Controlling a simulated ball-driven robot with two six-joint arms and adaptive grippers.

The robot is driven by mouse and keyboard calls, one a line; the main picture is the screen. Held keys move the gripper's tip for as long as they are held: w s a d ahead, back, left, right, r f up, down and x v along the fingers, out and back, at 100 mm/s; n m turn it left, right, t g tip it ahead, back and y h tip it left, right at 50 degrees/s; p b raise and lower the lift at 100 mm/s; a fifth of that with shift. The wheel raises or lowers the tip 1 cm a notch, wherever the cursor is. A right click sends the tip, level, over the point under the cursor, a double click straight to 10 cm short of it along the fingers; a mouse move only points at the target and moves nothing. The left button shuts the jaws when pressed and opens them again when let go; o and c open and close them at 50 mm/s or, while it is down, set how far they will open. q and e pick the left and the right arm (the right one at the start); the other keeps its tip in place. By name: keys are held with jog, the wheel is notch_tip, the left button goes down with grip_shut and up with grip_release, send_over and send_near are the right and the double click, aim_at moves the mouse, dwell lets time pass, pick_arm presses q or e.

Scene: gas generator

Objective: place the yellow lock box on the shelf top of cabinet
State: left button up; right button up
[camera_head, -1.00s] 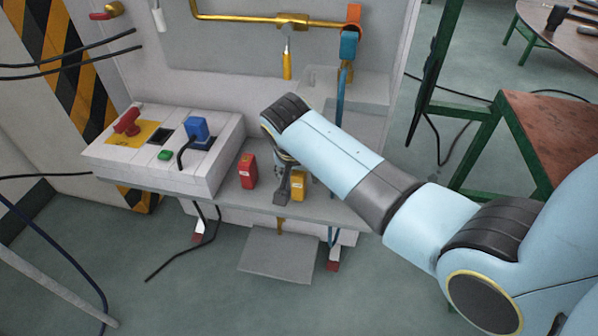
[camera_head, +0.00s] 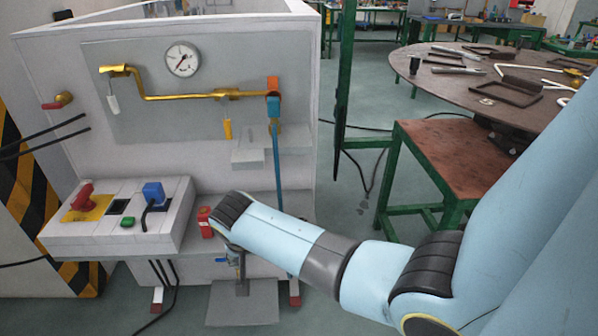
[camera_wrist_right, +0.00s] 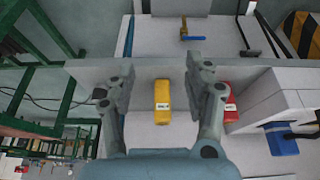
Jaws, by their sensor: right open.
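The yellow lock box (camera_wrist_right: 162,102) stands on the grey lower ledge (camera_wrist_right: 145,75) of the cabinet in the right wrist view. It appears between the two spread fingers of my open right gripper (camera_wrist_right: 160,68), with a visible gap on each side. In the head view my right gripper (camera_head: 238,270) hangs at the front of the cabinet (camera_head: 210,25), partly behind my wrist. The yellow box is hidden by my arm there. My left gripper is out of view.
A red box (camera_head: 205,222) stands left of my right wrist; it also shows in the wrist view (camera_wrist_right: 231,103). A switch box (camera_head: 120,225) is further left. A small grey shelf (camera_head: 270,148) projects beneath the brass pipe (camera_head: 190,95). Green-framed tables (camera_head: 465,160) stand right.

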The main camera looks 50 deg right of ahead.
pick_arm(q)
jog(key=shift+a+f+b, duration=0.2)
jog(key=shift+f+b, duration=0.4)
jog(key=shift+b, duration=0.05)
pick_arm(e)
jog(key=s+f+n, duration=0.3)
jog(key=s+f, duration=0.5)
jog(key=s, duration=0.6)
jog(key=s+f+n+g+y, duration=0.1)
jog(key=s+f+n, duration=0.2)
jog(key=s+f, duration=0.5)
jog(key=s+a+f+n+g+y, duration=0.1)
jog(key=s+f+n, duration=0.2)
jog(key=s+f, duration=0.5)
jog(key=s, duration=1.3)
jog(key=shift+f, duration=0.25)
